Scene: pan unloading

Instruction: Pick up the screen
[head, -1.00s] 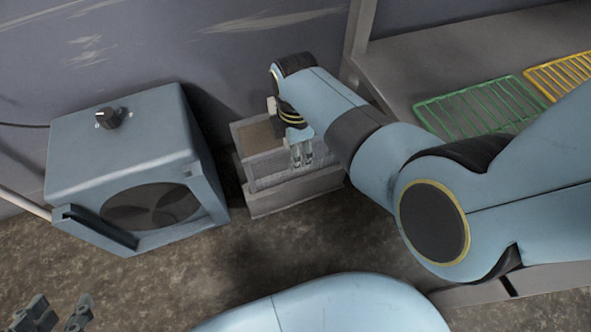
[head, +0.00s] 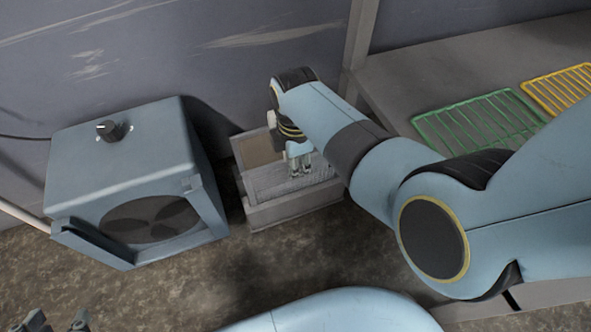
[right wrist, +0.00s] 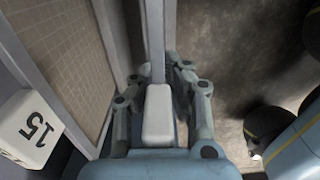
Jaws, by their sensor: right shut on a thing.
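A low grey box (head: 292,209) stands on the floor against the wall. A grey mesh panel, which looks like the screen (head: 272,183), shows in it below my right gripper (head: 300,167). In the right wrist view my right gripper (right wrist: 160,95) is shut on a thin grey edge, seen end-on, with a white block at its near end. I take this to be the screen's edge; the mesh face is hidden there. My left gripper (head: 58,322) is partly in view at the bottom left, its fingers apart and empty.
A blue fan heater (head: 125,160) with a black knob stands left of the box. Green (head: 480,120) and yellow (head: 562,88) racks lie on the shelf at right.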

